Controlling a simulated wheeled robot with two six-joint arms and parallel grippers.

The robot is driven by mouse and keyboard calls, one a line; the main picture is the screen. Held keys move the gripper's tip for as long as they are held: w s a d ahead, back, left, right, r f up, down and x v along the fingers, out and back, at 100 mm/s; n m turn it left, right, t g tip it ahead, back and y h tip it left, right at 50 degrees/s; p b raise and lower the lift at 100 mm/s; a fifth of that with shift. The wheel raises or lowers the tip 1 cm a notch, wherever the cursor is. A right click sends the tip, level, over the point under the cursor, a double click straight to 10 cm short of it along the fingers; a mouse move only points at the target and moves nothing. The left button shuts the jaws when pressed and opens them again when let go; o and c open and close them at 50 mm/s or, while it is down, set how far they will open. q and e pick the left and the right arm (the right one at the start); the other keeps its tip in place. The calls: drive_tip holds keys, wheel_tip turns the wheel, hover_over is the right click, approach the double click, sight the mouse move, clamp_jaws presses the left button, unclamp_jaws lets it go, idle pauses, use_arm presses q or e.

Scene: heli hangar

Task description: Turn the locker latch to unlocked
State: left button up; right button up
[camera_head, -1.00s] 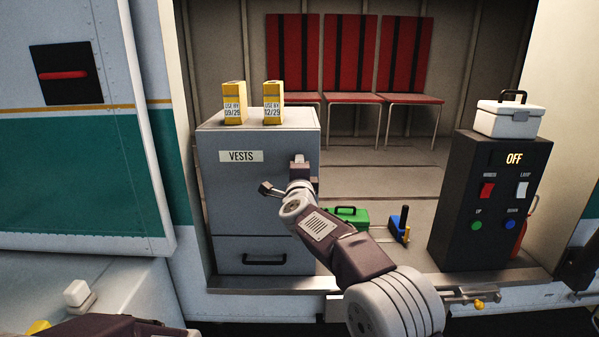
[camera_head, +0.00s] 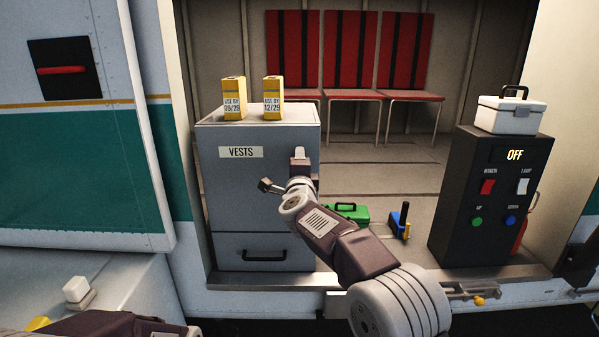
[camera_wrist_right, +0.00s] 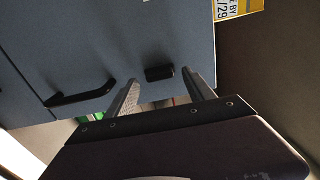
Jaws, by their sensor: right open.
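The grey locker (camera_head: 222,195) labelled VESTS stands at the middle left in the head view. My right gripper (camera_head: 300,160) is in front of its upper right part and hides the latch there. In the right wrist view, the small black latch (camera_wrist_right: 159,73) shows on the locker's grey front (camera_wrist_right: 110,40), lying between the two fingertips in the picture. My right gripper (camera_wrist_right: 160,82) is open, with a finger on each side of the latch; contact cannot be told. Part of my left arm shows at the lower left, but its gripper is out of view.
Two yellow boxes (camera_head: 234,99) (camera_head: 273,98) stand on the locker. A black drawer handle (camera_head: 264,258) is low on its front. A green case (camera_head: 349,212) and a black switch box (camera_head: 488,205) carrying a white case (camera_head: 509,117) are to the right.

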drive_tip(key=s+b, duration=0.3)
drive_tip(key=s, duration=0.5)
drive_tip(key=shift+s, duration=0.1)
